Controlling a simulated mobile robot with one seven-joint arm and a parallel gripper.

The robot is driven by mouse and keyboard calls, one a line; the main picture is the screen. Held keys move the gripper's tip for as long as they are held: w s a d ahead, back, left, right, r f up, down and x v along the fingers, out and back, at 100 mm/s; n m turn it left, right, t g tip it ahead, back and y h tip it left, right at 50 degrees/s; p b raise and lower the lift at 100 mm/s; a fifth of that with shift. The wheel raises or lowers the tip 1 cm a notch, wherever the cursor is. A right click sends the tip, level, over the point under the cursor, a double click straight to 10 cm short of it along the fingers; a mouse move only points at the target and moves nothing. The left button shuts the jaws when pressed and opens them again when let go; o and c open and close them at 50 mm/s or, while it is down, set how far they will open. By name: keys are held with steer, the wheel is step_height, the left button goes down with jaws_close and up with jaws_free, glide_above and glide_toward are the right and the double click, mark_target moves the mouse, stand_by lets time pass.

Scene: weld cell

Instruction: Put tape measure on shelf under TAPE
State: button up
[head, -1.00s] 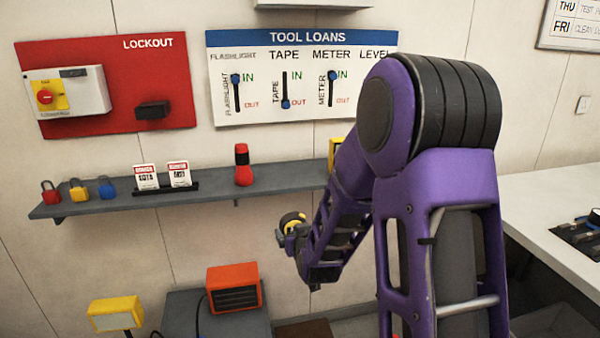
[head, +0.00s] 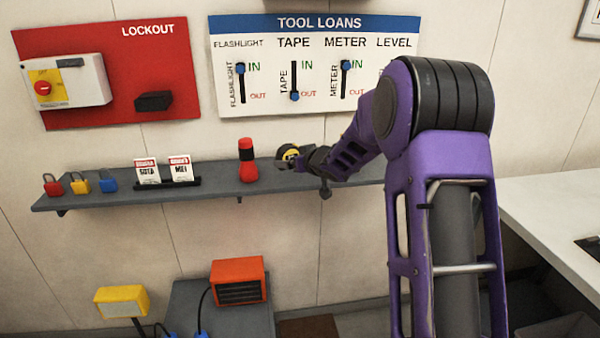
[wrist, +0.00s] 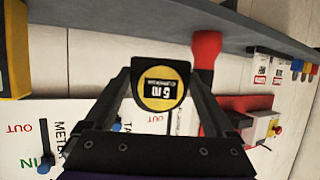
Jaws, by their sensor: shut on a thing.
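The tape measure (wrist: 160,84) is black with a yellow round face. My gripper (head: 287,158) is shut on it, and in the wrist view the two fingers hold it from both sides. In the head view the tape measure (head: 290,152) is at about shelf height, right of the red flashlight and below the TAPE label (head: 294,42). The grey shelf (head: 215,186) runs along the wall under the TOOL LOANS board (head: 260,105). I cannot tell whether the tape measure touches the shelf. The TAPE slider (head: 294,96) is down at OUT.
The red flashlight (head: 247,160) stands on the shelf just left of my gripper. Sign cards (head: 163,172) and several padlocks (head: 80,183) are farther left. A yellow thing (wrist: 14,50) lies at the wrist view's left edge. An orange heater (head: 238,280) is below.

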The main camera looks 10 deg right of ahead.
steer(key=w+d+r+p, duration=0.1)
steer(key=w+d+r, duration=0.3)
steer(key=w, duration=0.1)
glide_above(303, 177)
step_height(303, 177, down, 5)
steer(key=shift+d+r, duration=0.1)
steer(key=shift+f+b, duration=0.5)
steer(key=shift+f, duration=2)
